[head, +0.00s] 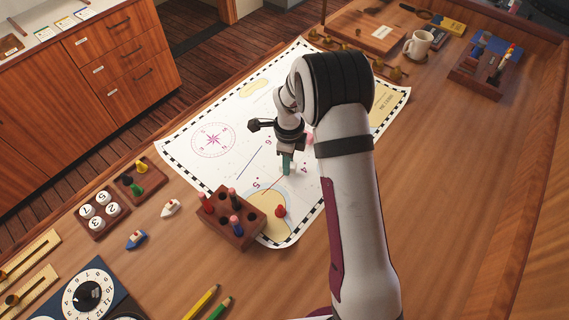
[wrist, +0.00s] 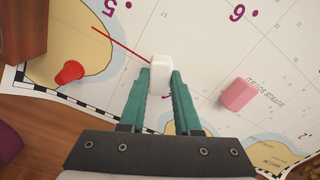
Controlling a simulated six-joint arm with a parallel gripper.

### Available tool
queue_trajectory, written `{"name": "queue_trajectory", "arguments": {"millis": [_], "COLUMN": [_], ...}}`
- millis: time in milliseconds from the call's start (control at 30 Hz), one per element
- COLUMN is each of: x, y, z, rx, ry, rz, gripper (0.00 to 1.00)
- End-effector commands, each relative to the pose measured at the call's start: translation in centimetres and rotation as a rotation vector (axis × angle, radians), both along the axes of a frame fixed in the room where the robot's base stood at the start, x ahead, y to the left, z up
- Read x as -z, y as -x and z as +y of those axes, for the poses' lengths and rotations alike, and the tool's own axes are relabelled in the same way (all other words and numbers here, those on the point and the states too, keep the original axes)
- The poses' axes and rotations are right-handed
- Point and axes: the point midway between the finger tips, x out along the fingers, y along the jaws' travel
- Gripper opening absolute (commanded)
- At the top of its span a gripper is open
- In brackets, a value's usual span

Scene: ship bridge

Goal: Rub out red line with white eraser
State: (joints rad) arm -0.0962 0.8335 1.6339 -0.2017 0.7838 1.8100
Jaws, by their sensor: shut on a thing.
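My gripper (wrist: 160,76) has teal fingers shut on the white eraser (wrist: 160,66), a small block whose far end shows between the fingertips. In the head view my gripper (head: 287,160) is low over the chart (head: 188,160). The red line (wrist: 118,44) is drawn on the chart, running from the yellow land patch toward the eraser. Its near end meets or lies just beside the eraser; any part under the eraser is hidden. A pink eraser (wrist: 238,94) lies on the chart to the right, apart from my gripper.
A red piece (wrist: 70,73) stands on the yellow land patch, left of my gripper. A wooden peg block (head: 232,217) with red and pink-topped pieces stands at the chart's near edge. A mug (head: 418,45) and a wooden organiser (head: 480,75) are at the back right.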

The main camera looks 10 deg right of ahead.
Motion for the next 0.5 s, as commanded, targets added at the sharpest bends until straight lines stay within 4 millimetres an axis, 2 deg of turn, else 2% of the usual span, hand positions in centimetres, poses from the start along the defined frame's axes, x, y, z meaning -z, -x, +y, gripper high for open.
{"name": "queue_trajectory", "arguments": {"millis": [500], "x": [0.0], "y": [5.4], "z": [6.3], "rx": [-0.003], "ry": [0.0], "rz": [-0.001], "gripper": [0.0]}}
